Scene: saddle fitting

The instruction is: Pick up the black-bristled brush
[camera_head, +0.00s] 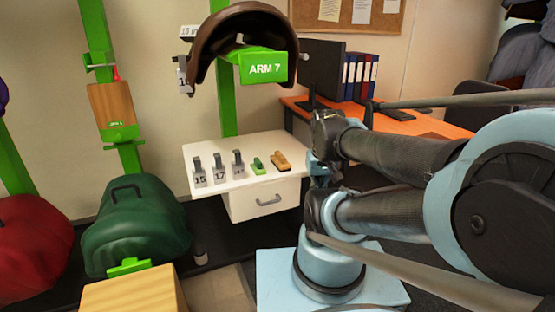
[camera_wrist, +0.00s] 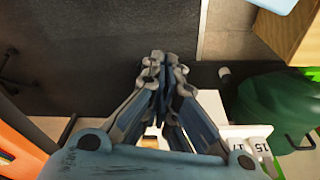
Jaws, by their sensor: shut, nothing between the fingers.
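Two small brush-like things lie on the white drawer table. One is green (camera_head: 257,167) and one is tan, wood-coloured (camera_head: 281,160). Their bristles are too small to make out, so I cannot tell which is black-bristled. My gripper (camera_wrist: 160,62) is shut and empty in the wrist view, its fingers meeting in the middle. In the head view my gripper (camera_head: 318,168) is just right of the table, apart from both brushes. In the wrist view the fingers cover part of the table, and I cannot make out the brushes.
The white table (camera_head: 215,155) also bears several numbered grey clips (camera_head: 218,168) on its left. A brown saddle (camera_head: 240,28) hangs on the green "ARM 7" rack (camera_head: 264,67) above it. A green covered saddle (camera_head: 130,230) stands left. An orange desk (camera_head: 430,122) stands behind right.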

